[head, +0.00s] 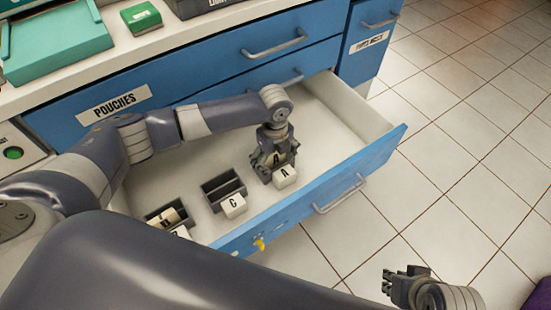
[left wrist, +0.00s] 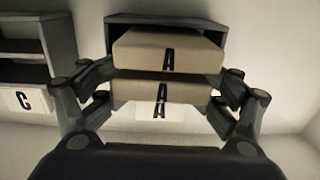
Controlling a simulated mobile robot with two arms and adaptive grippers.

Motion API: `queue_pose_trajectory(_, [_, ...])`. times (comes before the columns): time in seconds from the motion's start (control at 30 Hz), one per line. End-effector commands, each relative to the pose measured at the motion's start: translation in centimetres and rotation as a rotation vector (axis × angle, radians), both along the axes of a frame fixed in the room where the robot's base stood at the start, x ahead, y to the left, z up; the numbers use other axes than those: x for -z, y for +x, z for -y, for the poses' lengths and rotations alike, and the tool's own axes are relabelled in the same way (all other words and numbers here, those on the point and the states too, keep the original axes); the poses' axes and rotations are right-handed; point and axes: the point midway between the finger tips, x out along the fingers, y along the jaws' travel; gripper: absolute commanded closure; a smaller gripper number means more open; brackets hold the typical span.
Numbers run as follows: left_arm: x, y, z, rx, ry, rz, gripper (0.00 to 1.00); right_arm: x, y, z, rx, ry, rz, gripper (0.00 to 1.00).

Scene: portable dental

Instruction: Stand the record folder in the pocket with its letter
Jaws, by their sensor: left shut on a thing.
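My left gripper (head: 272,158) points down into the drawer and is shut on a tan record folder marked A (head: 278,157). The folder is at the pocket (head: 262,175) with the white A label (head: 285,177). In the left wrist view the folder (left wrist: 140,52) lies between the fingers, with the dark pocket (left wrist: 165,20) around its far side. A second tan face with an A (left wrist: 190,93) shows below it; I cannot tell if it is the same folder. How deep the folder sits is hidden. My right gripper (head: 405,283) is far off over the floor; its jaws are unclear.
The open blue drawer (head: 340,195) also holds an empty pocket labelled C (head: 233,206) and a pocket (head: 152,213) with a tan folder (head: 168,217) at its left. The drawer's right part is bare. A counter (head: 140,45) stands behind.

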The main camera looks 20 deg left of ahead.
Motion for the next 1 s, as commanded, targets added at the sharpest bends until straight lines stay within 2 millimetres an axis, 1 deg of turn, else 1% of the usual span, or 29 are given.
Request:
queue_pose_trajectory(0.03, [1.16, -0.90, -0.53, -0.002, 0.014, -0.023, 0.70, 0.16, -0.09, 0.03, 0.000, -0.001, -0.004, 0.83])
queue_pose_trajectory(0.57, [1.13, -0.90, -0.52, -0.002, 0.014, -0.023, 0.70, 0.10, -0.09, 0.08, 0.001, -0.001, -0.004, 0.83])
queue_pose_trajectory(1.0, [0.50, -0.87, -0.30, -0.001, 0.014, -0.022, 0.74, -0.77, -0.08, 0.10, 0.001, -0.002, -0.003, 0.83])
